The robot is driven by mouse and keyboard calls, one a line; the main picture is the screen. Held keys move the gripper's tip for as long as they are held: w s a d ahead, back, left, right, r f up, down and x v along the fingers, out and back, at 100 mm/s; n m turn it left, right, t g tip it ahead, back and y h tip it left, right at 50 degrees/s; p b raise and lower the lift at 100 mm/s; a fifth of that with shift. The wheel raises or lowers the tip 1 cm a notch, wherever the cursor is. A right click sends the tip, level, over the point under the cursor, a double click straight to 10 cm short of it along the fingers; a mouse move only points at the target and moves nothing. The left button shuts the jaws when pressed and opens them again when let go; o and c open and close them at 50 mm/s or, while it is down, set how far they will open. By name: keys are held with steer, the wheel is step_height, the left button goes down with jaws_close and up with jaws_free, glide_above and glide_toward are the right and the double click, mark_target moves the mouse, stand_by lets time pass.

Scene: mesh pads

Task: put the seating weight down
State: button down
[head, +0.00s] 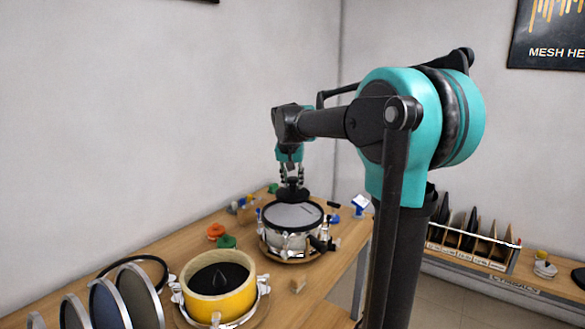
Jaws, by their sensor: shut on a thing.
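My gripper (291,176) points straight down over the workbench and is shut on a dark, squat weight with a wide base, the seating weight (292,194). The weight shows at the far side of a chrome drum (286,243) with a grey mesh head (293,215) and a black rim. In this view it overlaps the far rim; I cannot tell whether it touches the head or hangs just above it. The fingertips are small and partly merge with the dark weight.
A yellow drum (235,302) with a dark inside stands nearer on the wooden bench (140,259). Orange (216,231) and green (226,242) pieces lie between. Round pads (140,290) stand at the front left. A divided rack (470,243) is on the right.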

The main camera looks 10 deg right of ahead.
mark_target(292, 193)
steer(key=shift+f, duration=3.35)
steer(key=c, duration=1.1)
jaws_free()
steer(key=shift+f, duration=0.15)
steer(key=v, duration=1.2)
steer(key=shift+w, duration=0.1)
